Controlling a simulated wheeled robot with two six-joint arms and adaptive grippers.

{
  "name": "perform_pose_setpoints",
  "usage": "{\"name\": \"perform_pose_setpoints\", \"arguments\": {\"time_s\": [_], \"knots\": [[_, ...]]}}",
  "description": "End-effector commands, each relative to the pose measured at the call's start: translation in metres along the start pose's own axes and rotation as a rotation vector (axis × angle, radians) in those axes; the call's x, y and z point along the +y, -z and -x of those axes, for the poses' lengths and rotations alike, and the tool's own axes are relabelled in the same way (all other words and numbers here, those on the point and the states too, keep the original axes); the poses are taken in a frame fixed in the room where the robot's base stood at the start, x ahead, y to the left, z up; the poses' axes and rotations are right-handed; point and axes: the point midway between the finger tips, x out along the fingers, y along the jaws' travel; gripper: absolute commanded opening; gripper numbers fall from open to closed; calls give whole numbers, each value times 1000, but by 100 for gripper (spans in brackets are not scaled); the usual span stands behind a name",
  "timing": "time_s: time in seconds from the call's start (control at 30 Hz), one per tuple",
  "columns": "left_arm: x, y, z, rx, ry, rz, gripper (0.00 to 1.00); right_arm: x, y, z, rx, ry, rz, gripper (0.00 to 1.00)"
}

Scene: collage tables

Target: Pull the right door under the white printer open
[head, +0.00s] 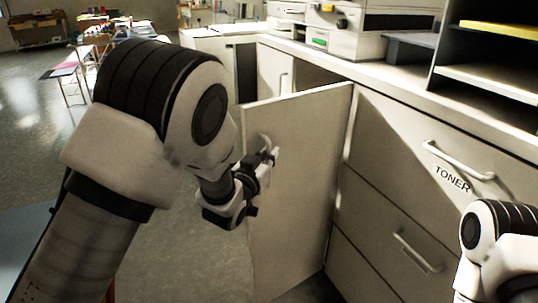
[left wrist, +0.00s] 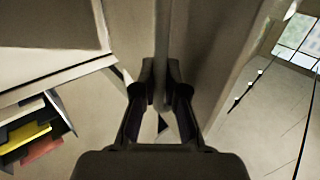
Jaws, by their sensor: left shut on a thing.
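The right door (head: 300,190) under the white printer (head: 345,35) is a pale panel. It stands swung well out from the cabinet, hinged on its right side, with a dark opening behind its top edge. My left gripper (head: 268,160) is at the door's handle near the free left side. In the left wrist view its two dark fingers (left wrist: 161,85) are closed around the upright handle (left wrist: 163,45). My own wrist partly hides the handle in the head view. Of my right arm only a link shows at the lower right; its gripper is out of view.
The closed left door (head: 272,70) is beyond the open one. Drawers with handles, one marked TONER (head: 450,178), stand to the right. A shelf unit (head: 490,80) sits on the counter. Grey floor (head: 215,265) is clear left of the door.

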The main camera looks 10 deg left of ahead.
Motion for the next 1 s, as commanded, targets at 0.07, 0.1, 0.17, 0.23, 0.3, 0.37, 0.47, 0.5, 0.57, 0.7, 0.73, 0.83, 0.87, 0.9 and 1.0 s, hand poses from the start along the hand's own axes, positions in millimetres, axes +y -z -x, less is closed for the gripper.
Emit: {"name": "perform_pose_setpoints", "arguments": {"time_s": [0.07,0.1,0.17,0.23,0.3,0.37,0.47,0.5,0.57,0.7,0.73,0.83,0.87,0.9,1.0], "knots": [[0,0,0,2,1,-1,0,0,0,0,0,0,0,40],[0,0,0,2,2,-1,0,0,0,0,0,0,0,40],[0,0,0,2,1,0,0,0,0,0,0,0,0,40],[0,0,0,2,1,0,0,0,0,0,0,0,0,40],[0,0,0,1,1,0,14,0,0,0,0,0,0,40],[0,0,0,1,1,0,36,0,0,0,0,0,0,40],[0,0,0,1,1,0,37,0,0,0,0,0,0,40],[0,0,0,1,1,0,37,0,0,0,0,0,0,40],[0,0,0,1,1,0,37,0,0,0,0,0,0,40],[0,0,0,1,1,0,37,0,0,0,0,0,0,40],[0,0,0,1,1,0,37,0,0,0,0,0,0,40],[0,0,4,1,1,0,37,0,0,0,0,0,0,40],[0,0,8,1,1,0,37,0,0,0,0,0,0,40],[0,0,13,0,1,0,37,0,0,0,0,0,0,40],[0,0,34,-1,1,-1,37,0,0,0,0,0,0,40]]}}
